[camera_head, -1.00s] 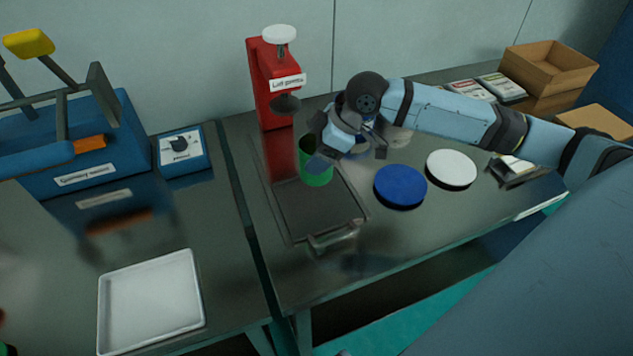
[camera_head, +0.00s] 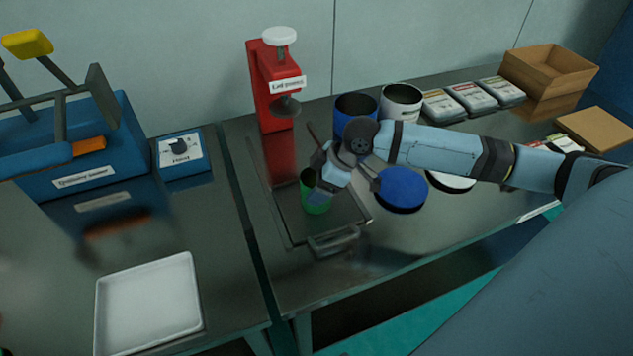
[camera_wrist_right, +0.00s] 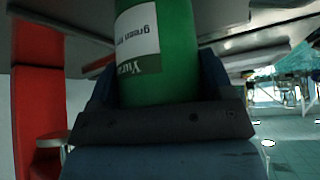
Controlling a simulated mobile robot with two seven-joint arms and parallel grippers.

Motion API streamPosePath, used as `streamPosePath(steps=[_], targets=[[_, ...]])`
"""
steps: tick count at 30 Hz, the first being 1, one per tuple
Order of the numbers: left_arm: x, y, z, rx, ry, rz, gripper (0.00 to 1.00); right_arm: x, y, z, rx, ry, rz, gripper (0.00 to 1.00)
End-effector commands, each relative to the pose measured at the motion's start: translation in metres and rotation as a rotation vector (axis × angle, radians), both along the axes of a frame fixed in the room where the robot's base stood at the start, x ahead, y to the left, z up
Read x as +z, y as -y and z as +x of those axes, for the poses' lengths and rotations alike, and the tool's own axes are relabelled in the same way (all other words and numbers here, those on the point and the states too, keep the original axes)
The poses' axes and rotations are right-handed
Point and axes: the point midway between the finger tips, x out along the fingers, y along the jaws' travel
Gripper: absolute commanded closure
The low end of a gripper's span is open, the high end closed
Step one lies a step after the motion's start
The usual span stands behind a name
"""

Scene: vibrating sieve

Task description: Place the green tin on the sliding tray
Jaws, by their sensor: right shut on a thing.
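The green tin (camera_head: 316,199) is an open-topped cylinder, upright over the middle of the sliding tray (camera_head: 288,228). The tray is a dark flat plate with a front handle, in front of the red press. My right gripper (camera_head: 318,190) is shut on the green tin from the right. In the right wrist view the tin (camera_wrist_right: 172,62) with its white label stands between the fingers. I cannot tell whether the tin's base touches the tray. My left gripper is not in view.
The red press (camera_head: 272,88) stands behind the tray. Blue (camera_head: 355,110) and white (camera_head: 402,100) open tins stand at the back. A blue lid (camera_head: 401,188) and a partly hidden white lid lie to the right. A white tray (camera_head: 148,305) and a blue machine (camera_head: 85,150) are at left.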

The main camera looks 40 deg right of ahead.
Motion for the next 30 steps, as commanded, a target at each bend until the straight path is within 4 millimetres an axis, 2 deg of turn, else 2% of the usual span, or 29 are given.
streamPosePath(steps=[1, 3, 4, 14, 17, 30], targets=[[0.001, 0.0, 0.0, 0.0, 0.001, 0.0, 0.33, -0.001, 0.0, 0.0, 0.001, -0.001, 0.0, 0.22], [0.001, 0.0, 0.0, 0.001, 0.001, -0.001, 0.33, -0.001, 0.0, 0.0, 0.0, 0.0, 0.0, 0.06], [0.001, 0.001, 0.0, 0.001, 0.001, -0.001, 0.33, -0.001, 0.0, 0.0, 0.0, 0.0, 0.0, 0.01], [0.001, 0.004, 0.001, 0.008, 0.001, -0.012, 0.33, 0.003, 0.001, 0.0, -0.001, 0.0, -0.001, 0.01], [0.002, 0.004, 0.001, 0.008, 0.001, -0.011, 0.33, 0.013, 0.007, -0.003, -0.001, 0.0, -0.003, 0.01], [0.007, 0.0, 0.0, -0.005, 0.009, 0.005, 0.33, 0.086, 0.045, -0.032, -0.001, 0.0, -0.002, 0.01]])
